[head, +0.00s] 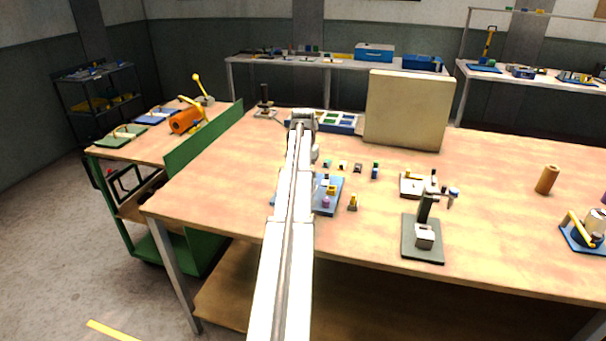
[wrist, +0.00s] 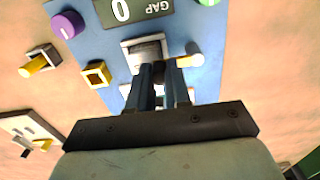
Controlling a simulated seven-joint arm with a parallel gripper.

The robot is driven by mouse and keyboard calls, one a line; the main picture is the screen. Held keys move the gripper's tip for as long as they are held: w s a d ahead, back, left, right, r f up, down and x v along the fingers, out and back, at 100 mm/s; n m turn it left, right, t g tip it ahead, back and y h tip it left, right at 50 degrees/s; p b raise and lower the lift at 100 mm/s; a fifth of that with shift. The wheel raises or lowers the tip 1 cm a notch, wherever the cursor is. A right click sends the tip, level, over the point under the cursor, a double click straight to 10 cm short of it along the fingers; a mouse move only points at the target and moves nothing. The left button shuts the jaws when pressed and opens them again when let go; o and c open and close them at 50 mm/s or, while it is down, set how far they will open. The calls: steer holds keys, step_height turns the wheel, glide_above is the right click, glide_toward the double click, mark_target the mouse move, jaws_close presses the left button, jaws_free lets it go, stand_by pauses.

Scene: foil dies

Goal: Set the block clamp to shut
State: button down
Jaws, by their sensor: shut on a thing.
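In the wrist view, a blue panel (wrist: 105,45) carries a dark display reading GAP 0 (wrist: 133,10). Below the display is a silver block in a pale frame (wrist: 146,45), which looks like the block clamp. My gripper (wrist: 165,72) is at its near side, with its two dark fingers shut on a small part there that they mostly hide. A short lever with a white end (wrist: 190,61) sits just right of the fingertips. In the head view, the blue panel (head: 329,203) is partly behind my arm, and my fingertips are hidden.
A purple knob (wrist: 68,25) and a yellow square frame (wrist: 96,74) sit left of the fingers. A lever fixture (head: 423,238) stands to the right on the table, with an upright beige board (head: 408,110) behind. The table's front right has bare room.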

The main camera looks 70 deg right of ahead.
steer(key=c, duration=1.1)
jaws_free()
steer(key=shift+o, duration=0.2)
step_height(320, 180, up, 14)
steer(key=shift+f, duration=0.1)
